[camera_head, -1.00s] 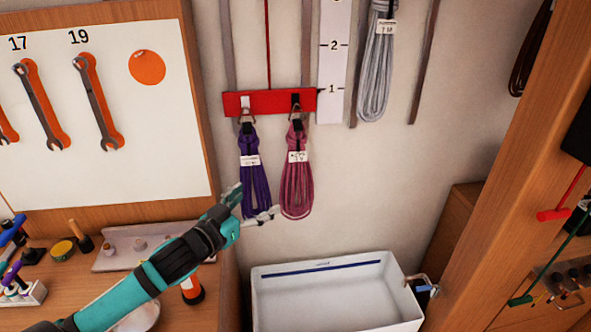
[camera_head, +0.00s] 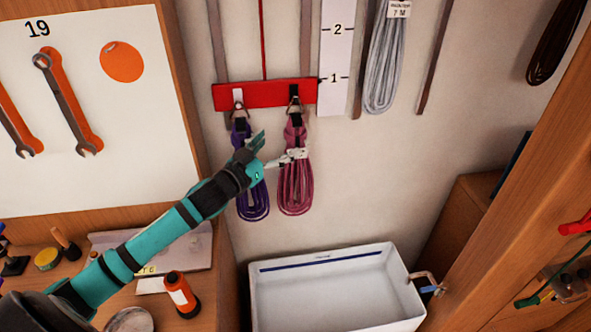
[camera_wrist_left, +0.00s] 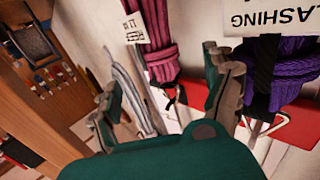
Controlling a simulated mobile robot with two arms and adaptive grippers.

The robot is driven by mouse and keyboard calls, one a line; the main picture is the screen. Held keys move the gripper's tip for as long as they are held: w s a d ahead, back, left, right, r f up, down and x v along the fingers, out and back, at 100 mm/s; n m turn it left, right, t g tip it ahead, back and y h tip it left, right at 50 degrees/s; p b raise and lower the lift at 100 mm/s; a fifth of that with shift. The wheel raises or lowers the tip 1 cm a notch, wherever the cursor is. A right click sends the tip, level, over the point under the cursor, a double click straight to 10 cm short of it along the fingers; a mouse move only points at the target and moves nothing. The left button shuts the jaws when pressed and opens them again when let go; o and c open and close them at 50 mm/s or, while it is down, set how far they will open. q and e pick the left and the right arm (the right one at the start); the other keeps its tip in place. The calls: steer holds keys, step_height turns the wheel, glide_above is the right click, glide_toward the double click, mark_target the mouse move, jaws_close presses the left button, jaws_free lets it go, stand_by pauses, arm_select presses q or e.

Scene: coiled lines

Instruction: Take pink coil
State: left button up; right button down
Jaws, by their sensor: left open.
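The pink coil (camera_head: 295,190) hangs from the right hook of a red rail (camera_head: 265,94) on the wall. It also shows in the left wrist view (camera_wrist_left: 160,45), beyond the space between my fingers, with a white label at its side. My left gripper (camera_head: 278,152) is open, its fingers in front of the upper part of the coils. One fingertip overlaps the pink coil in the head view; whether they touch I cannot tell. My right gripper is not in view.
A purple coil (camera_head: 253,200) hangs just left of the pink one, partly behind my left gripper; it is close to a finger in the left wrist view (camera_wrist_left: 290,70). A grey coil (camera_head: 385,65) hangs upper right. A white bin (camera_head: 335,262) stands below.

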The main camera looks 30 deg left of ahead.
mark_target(288, 137)
arm_select(q)
steer(key=w, duration=0.2)
steer(key=shift+w+d+r, duration=0.1)
steer(key=shift+w+d, duration=0.1)
steer(key=shift+w, duration=0.1)
steer(key=shift+w+p, duration=0.3)
steer(key=shift+w+d, duration=0.1)
steer(key=shift+w, duration=0.45)
steer(key=w, duration=0.1)
steer(key=w+p, duration=0.1)
steer(key=w, duration=0.1)
steer(key=shift+w+d, duration=0.35)
steer(key=shift+w, duration=0.25)
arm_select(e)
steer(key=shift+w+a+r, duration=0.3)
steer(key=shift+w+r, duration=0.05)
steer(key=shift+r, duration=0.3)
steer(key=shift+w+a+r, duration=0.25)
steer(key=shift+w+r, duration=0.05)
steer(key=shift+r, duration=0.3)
arm_select(q)
steer(key=shift+s, duration=0.1)
steer(key=shift+c, duration=0.3)
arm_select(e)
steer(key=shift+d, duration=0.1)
